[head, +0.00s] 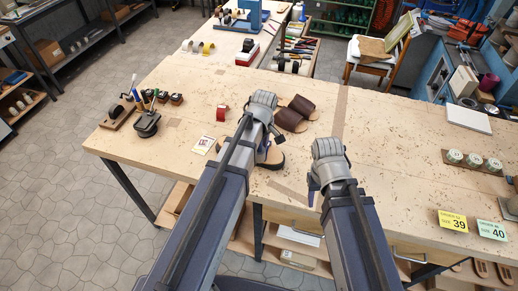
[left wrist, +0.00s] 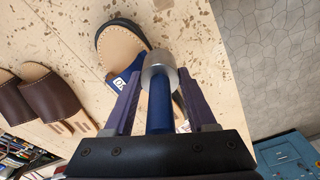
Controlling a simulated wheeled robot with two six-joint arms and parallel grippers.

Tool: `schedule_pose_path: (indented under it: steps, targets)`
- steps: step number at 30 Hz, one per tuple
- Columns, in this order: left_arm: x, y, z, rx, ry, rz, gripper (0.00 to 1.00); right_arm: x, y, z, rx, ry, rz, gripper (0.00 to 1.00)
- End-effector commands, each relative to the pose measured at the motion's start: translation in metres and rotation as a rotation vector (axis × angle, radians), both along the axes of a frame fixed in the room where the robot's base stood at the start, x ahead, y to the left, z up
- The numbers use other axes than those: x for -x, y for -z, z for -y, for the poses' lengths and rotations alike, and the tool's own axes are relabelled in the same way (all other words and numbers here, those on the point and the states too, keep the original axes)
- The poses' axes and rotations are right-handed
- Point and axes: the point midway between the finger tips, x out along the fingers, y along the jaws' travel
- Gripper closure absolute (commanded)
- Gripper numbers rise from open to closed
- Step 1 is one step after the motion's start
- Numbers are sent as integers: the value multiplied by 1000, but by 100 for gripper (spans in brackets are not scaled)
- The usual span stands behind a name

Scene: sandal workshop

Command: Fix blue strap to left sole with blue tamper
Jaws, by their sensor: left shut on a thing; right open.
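My left gripper (left wrist: 158,108) is shut on the blue tamper (left wrist: 159,112), which has a blue handle and a round metal head. Beyond the head in the left wrist view lies a tan sole (left wrist: 118,45) with a dark edge. A blue strap (left wrist: 120,84) with a white mark lies at the sole, partly hidden by the gripper and tamper; I cannot tell whether the head touches it. In the head view the sole (head: 274,159) shows beside my left gripper (head: 267,140). My right gripper (head: 314,190) is open and empty above the table, right of the sole.
A pair of brown sandals (head: 291,118) lies just behind the sole. Round tins (head: 473,160) and number signs (head: 453,221) are at the right. The table's middle right is clear.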

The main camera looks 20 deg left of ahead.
Motion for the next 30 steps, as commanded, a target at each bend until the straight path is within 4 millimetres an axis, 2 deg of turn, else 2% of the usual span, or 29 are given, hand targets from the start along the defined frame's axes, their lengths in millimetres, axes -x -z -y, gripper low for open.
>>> schedule_pose_path:
  steps: [1,11,25,30]
  targets:
    - [0,-5,0,0,0,0,100,0,-5,0,0,0,0,50]
    - [0,-7,0,0,0,0,100,0,-7,0,0,0,0,50]
    - [0,-58,0,0,0,0,100,0,-58,0,0,0,0,50]
    - [0,-64,0,0,0,0,100,0,-64,0,0,0,0,50]
